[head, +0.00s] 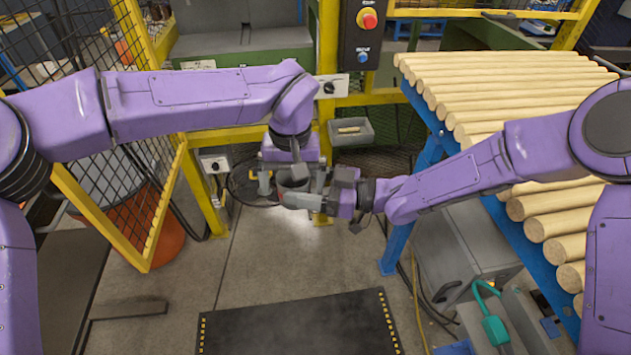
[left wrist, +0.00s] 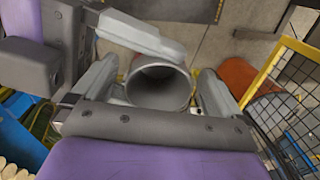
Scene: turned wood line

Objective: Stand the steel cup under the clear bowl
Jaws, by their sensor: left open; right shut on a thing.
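The steel cup (head: 293,181) is a grey cylinder held in the air between my two grippers, partly hidden by them in the head view. In the left wrist view the cup (left wrist: 158,88) shows its open round mouth towards the camera. My left gripper (head: 291,175) is open, with one finger on each side of the cup; whether they touch it is unclear. My right gripper (head: 298,199) comes in from the right and is shut on the cup. One of its pale fingers (left wrist: 142,36) crosses the cup's far side. I cannot make out the clear bowl in either view.
A rack of turned wooden rods (head: 510,90) on a blue frame stands at the right. A yellow mesh gate (head: 125,215) and an orange bin (head: 165,235) are at the left. A dark mat (head: 295,325) lies on the floor in front. A grey tray (head: 352,131) is behind the grippers.

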